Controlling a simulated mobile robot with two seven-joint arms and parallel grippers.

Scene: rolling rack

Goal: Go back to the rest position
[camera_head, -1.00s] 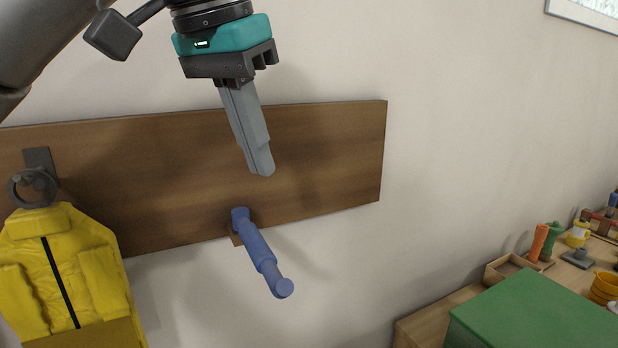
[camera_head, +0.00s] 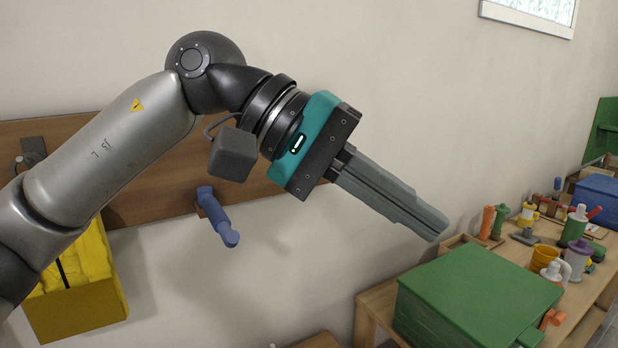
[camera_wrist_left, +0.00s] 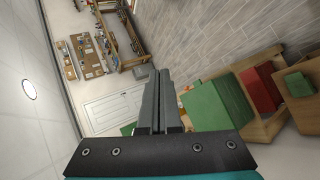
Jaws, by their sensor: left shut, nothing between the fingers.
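My left gripper (camera_head: 438,232) reaches across the head view from the left, its fingers pointing down and to the right. It is shut and empty. Its fingertips appear just above and left of the green box in the picture, with no visible contact. The shut fingers also show in the left wrist view (camera_wrist_left: 158,76). My left arm covers part of the wall board. My right gripper is not in view.
A wooden wall board (camera_head: 150,200) carries a blue peg (camera_head: 217,215). A green box (camera_head: 480,290) sits on a wooden bench with several small items (camera_head: 545,255). The wall between is bare.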

